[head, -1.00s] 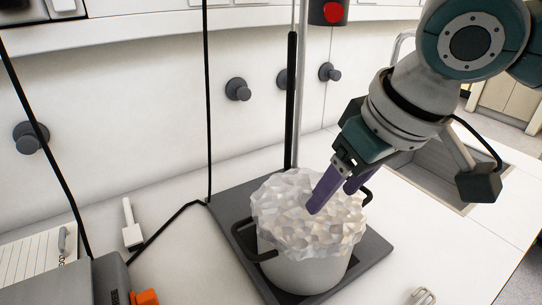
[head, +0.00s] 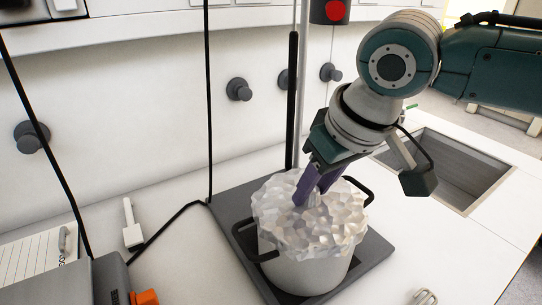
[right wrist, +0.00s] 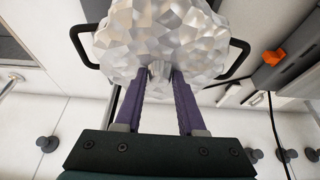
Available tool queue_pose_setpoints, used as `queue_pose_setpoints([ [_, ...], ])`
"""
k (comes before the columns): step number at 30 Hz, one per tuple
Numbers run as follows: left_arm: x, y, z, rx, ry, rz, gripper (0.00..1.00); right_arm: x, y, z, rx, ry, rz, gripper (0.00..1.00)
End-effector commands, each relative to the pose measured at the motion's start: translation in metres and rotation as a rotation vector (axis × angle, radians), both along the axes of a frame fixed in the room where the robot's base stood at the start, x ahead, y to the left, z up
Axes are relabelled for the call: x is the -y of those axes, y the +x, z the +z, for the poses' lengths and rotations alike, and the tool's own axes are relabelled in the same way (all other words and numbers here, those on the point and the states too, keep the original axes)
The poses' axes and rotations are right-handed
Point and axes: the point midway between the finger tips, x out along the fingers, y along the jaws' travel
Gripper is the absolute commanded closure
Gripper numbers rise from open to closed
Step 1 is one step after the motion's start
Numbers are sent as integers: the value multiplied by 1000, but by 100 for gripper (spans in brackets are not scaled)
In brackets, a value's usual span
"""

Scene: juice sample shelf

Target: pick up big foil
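The big foil (head: 318,225) is a crumpled, faceted silver sheet that covers the top of a pot. A small raised knob of the foil (right wrist: 160,70) stands up at its middle. My right gripper (head: 311,197) is at the top of the foil, pointing down. In the right wrist view its two purple fingers (right wrist: 159,78) are apart, one on each side of the knob. I cannot tell whether they touch it. My left gripper is not in view.
The light pot (head: 305,272) has dark handles and stands on a dark stand base (head: 228,197) with upright rods behind. A sink (head: 460,165) lies to the right. A grey device (head: 75,283) with an orange part is at front left.

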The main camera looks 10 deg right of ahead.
Motion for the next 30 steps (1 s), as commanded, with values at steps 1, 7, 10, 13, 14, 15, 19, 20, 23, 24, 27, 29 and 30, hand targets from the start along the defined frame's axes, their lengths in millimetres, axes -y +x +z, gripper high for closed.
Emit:
queue_pose_setpoints([
  [1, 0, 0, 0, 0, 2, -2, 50, 0, 0, 0, 0, 0, 0, 68],
  [7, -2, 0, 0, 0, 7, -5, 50, 0, 0, 0, 0, 0, 0, 90],
  [10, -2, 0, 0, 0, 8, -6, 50, 0, 0, 0, 0, 0, 0, 100],
  [13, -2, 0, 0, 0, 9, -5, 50, 0, 0, 0, 0, 0, 0, 100],
  [14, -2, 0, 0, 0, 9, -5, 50, 0, 0, 0, 0, 0, 0, 100],
  [15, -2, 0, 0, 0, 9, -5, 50, 0, 0, 0, 0, 0, 0, 100],
  [19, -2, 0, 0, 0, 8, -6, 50, 0, 0, 0, 0, 0, 0, 100],
  [20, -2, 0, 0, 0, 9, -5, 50, 0, 0, 0, 0, 0, 0, 100],
  [23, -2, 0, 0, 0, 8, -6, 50, 0, 0, 1, 0, 0, 0, 100],
  [24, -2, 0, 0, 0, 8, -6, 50, 0, 0, 1, 1, 0, 0, 100],
  [27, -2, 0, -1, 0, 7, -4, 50, 0, 0, 7, 3, 2, 0, 100],
  [29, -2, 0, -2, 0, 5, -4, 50, 0, 1, 12, 1, 2, -1, 100],
  [30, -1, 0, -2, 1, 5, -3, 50, 0, 1, 16, 3, 2, 0, 100],
])
